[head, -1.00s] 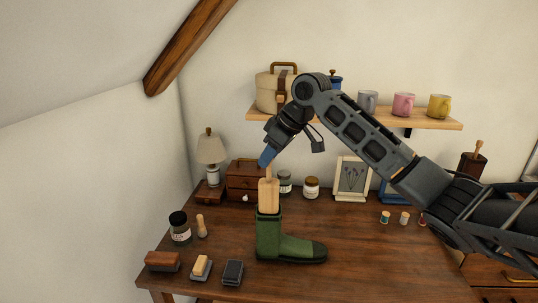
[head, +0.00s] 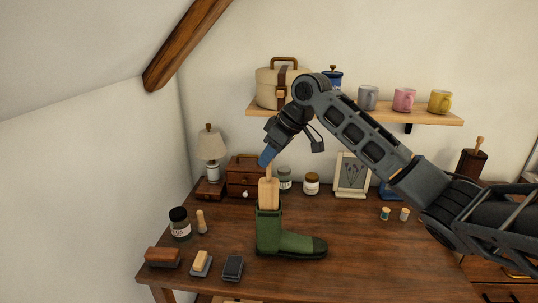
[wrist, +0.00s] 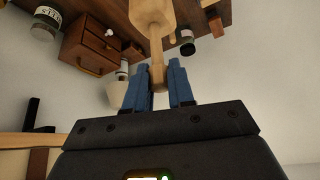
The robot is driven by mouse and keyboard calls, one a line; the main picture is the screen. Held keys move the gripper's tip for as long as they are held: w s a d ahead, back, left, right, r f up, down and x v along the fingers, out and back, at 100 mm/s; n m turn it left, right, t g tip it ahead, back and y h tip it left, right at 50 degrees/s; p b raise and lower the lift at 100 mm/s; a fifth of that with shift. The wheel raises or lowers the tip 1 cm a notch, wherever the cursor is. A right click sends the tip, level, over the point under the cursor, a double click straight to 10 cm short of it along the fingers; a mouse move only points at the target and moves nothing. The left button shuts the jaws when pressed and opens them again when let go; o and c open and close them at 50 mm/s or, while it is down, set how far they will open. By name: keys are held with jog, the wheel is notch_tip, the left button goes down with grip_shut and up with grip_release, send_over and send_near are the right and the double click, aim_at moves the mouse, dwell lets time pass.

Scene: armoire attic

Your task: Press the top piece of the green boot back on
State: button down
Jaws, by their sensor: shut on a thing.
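The green boot (head: 287,243) stands upright on the wooden table, its toe to the right. A pale wooden piece (head: 268,193) with a thin handle rises upright from the top of the boot shaft; its lower part is hidden inside or behind the rim. My gripper (head: 266,160), with blue fingers, is above the boot and shut on the handle of the wooden piece. In the wrist view, the fingers (wrist: 157,78) sit on both sides of the handle, and the wider wooden body (wrist: 152,14) lies beyond them. The boot is not clear in the wrist view.
Brushes (head: 162,257), a dark jar (head: 180,224) and a small wooden tool (head: 201,222) are at the table's left. A lamp (head: 211,147), small drawers (head: 244,178), jars (head: 311,183) and a picture frame (head: 351,174) line the back. A shelf (head: 430,122) with mugs hangs above.

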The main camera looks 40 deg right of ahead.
aim_at(269, 189)
jog(key=shift+f, duration=0.65)
jog(key=shift+f+b, duration=0.8)
jog(key=shift+f, duration=0.45)
dwell(0.5)
jog(key=shift+f, duration=0.35)
jog(key=shift+f+b, duration=0.45)
jog(key=shift+f, duration=0.2)
jog(key=shift+f, duration=0.35)
jog(key=shift+f+b, duration=0.4)
jog(key=shift+f, duration=0.25)
dwell(0.5)
jog(key=shift+f, duration=0.35)
jog(key=shift+f+b, duration=0.35)
jog(key=shift+f, duration=0.7)
dwell(1.4)
